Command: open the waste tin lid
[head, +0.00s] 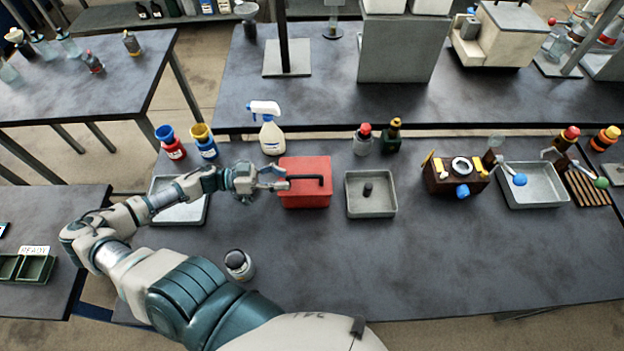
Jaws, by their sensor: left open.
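The waste tin (305,194) is a red box on the dark bench, left of the middle of the head view. Its red lid (305,168) appears closed, with a black bar handle (308,182) along it. My left gripper (282,180) reaches in from the left, with open fingers at the left end of the handle. The picture is too small to tell whether the fingers touch the handle. My right gripper does not show.
A grey tray (180,216) lies partly under my left arm. A spray bottle (271,138) stands behind the tin. Another grey tray (372,211) with a small dark piece is to its right. A small dark-capped jar (239,264) stands in front. The bench's front middle is clear.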

